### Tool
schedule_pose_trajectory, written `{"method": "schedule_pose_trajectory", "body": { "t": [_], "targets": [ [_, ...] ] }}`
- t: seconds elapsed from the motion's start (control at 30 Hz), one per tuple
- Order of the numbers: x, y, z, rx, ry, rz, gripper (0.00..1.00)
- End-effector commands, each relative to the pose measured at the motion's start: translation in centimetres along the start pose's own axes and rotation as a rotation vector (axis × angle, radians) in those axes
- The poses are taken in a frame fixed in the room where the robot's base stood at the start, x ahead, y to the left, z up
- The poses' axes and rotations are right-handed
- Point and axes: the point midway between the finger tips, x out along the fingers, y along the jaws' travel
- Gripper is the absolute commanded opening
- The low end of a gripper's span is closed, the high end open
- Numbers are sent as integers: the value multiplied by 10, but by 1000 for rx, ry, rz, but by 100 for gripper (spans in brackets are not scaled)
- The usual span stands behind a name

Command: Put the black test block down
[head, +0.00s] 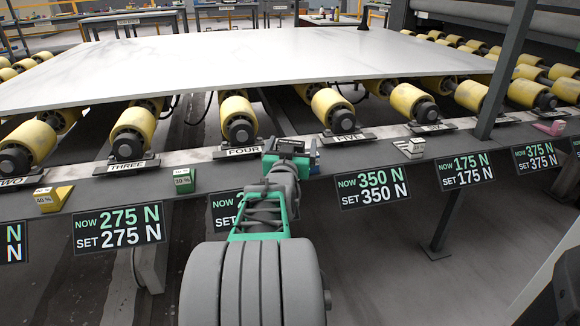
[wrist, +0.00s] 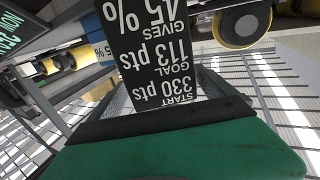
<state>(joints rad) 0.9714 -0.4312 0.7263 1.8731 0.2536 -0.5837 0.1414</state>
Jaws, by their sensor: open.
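My gripper (head: 291,157) is at the front rail between the FOUR and FIVE plates in the head view, and is open. In the wrist view a green part with a dark edge (wrist: 160,120) fills the bottom. Beyond it a black panel (wrist: 152,55) shows upside-down text: START 330 pts, GOAL 113 pts, GIVES 45%. I cannot tell whether it is a face of the black test block. A small black object (head: 362,23) stands on the pale stone slab (head: 230,65) near its far edge, too small to identify.
Yellow rollers (head: 328,107) lie under the slab. On the front rail are a yellow block (head: 52,199), a green block (head: 184,180), a white block (head: 411,148) and a pink block (head: 549,128). Force signs (head: 372,186) hang below. A dark post (head: 505,70) rises at right.

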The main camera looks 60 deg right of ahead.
Motion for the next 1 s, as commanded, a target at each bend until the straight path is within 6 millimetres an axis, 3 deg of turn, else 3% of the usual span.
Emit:
{"method": "schedule_pose_trajectory", "body": {
  "t": [0.1, 0.33, 1.0],
  "targets": [
    [14, 0, 2, 0, 0, 0, 94],
    [14, -3, 0, 0, -1, -4, 92],
    [14, -3, 0, 0, -2, -5, 37]
  ]
}}
